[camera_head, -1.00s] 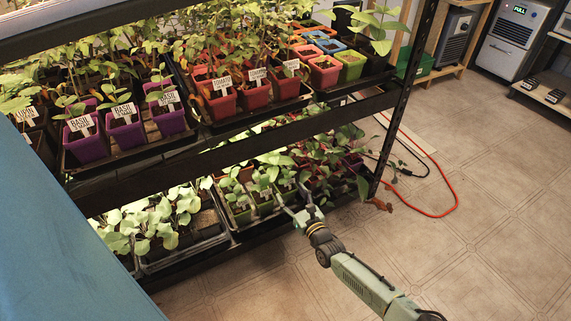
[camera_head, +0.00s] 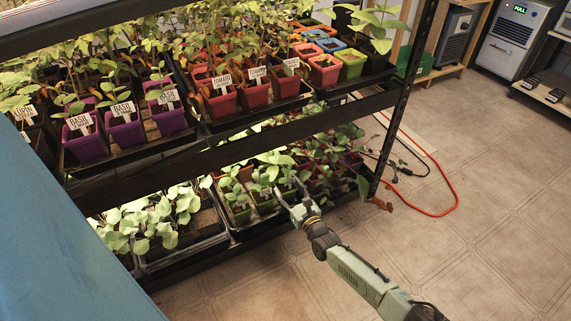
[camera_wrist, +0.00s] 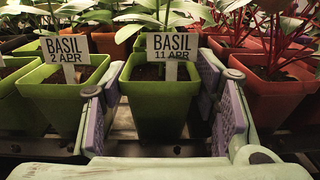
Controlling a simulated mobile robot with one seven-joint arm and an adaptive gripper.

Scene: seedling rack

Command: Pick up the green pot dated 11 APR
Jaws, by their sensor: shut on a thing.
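The green pot labelled BASIL 11 APR (camera_wrist: 158,108) stands upright in the middle of the wrist view, with a seedling and a white label in it. My gripper (camera_wrist: 165,105) has one finger on each side of this pot and is shut on it. In the head view my gripper (camera_head: 291,199) reaches into the front of the lower shelf's tray, where the held pot is hard to make out. A second green pot, labelled BASIL 2 APR (camera_wrist: 62,100), stands just left, close to the left finger.
A red pot (camera_wrist: 270,98) stands close to the right finger. More pots and leaves crowd behind. The upper shelf's front beam (camera_head: 240,150) runs above my gripper, and a black rack post (camera_head: 400,100) stands to the right. The floor (camera_head: 480,230) in front is clear.

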